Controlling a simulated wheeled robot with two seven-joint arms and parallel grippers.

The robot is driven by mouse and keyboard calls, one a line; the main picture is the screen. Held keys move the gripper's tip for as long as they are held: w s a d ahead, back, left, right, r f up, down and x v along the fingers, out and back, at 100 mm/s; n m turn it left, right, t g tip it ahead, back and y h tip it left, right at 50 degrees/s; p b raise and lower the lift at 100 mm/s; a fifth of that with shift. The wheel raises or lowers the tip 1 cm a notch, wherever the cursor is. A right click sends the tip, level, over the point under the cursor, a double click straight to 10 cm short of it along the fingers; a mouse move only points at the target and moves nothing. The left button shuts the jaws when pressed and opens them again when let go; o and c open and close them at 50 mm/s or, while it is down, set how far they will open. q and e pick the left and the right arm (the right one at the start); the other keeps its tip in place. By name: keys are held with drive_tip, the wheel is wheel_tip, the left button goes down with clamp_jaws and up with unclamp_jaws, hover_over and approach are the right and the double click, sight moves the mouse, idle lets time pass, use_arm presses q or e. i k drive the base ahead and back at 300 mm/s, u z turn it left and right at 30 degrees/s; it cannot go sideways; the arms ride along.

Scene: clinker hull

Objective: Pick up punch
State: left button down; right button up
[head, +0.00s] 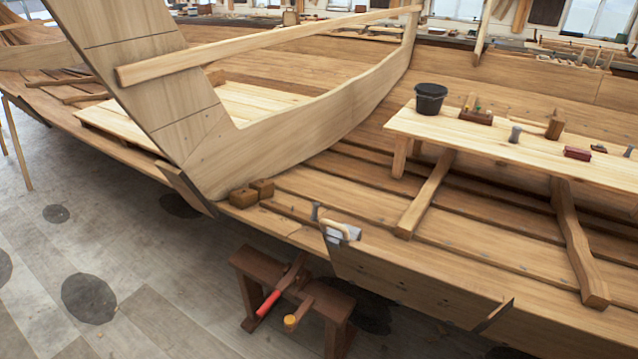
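I cannot pick out the punch with certainty. Small tools lie on the pale plank bench (450,138) at the right. Among them are a short grey upright piece (515,135), a small dark item (598,148) and a grey piece (628,151) near the right edge. A wooden block with small tools (475,116) stands farther left on the bench. These are too small to identify for sure. Neither of my grippers is in view.
A black bucket (430,98), a wooden mallet (554,124) and a red box (577,154) stand on the bench. The planked hull (300,135) fills the middle. A low dark sawhorse (290,290) holds a red-handled tool (268,303). Floor at lower left is open.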

sight(314, 214)
drive_tip(key=i, duration=1.15)
drive_tip(key=u, duration=0.25)
